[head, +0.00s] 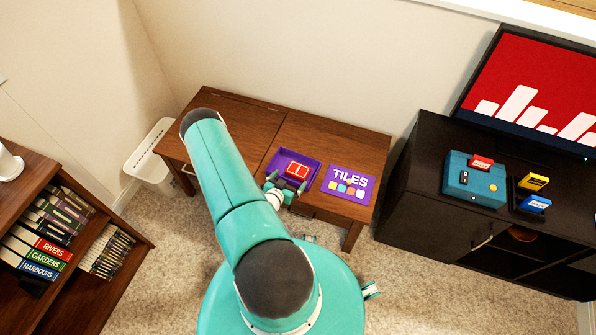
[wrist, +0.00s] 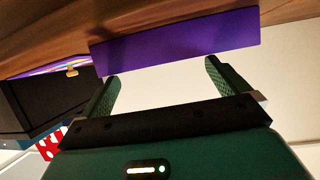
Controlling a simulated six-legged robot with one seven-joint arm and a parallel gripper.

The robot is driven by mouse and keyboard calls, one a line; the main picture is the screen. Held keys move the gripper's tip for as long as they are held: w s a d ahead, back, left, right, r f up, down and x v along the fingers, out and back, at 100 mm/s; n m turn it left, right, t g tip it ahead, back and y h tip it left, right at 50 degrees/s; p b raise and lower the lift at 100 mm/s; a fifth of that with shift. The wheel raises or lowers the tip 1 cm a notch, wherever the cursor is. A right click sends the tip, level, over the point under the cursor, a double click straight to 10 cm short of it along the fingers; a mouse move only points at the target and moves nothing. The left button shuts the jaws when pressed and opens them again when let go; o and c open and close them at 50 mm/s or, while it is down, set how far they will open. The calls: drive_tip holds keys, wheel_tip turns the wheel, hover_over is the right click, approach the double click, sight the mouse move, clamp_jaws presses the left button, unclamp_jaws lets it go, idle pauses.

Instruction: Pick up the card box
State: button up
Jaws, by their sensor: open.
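A red box with pale markings (head: 298,171), which looks like the card box, lies in an open purple tray (head: 313,164) on the brown wooden table. My gripper (head: 288,182) is open and empty at the tray's near side, its green fingers spread to either side. In the wrist view my gripper (wrist: 163,73) faces the tray's purple side wall (wrist: 175,45), with nothing between the fingers. The red box is hidden in that view. I cannot tell whether the fingers touch the tray.
A purple TILES lid or box (head: 347,184) lies right of the tray on the table (head: 240,125). A dark cabinet (head: 420,190) at right holds a teal box (head: 462,185) and small red, yellow and blue boxes. A white bin (head: 150,160) and bookshelf (head: 115,290) are at left.

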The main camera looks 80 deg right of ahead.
sight(297, 172)
drive_tip(key=x, duration=0.7)
drive_tip(key=shift+s+f, duration=0.1)
drive_tip(key=shift+f, duration=0.15)
drive_tip(key=shift+a, duration=0.1)
drive_tip(key=c, duration=1.2)
drive_tip(key=shift+o, duration=0.2)
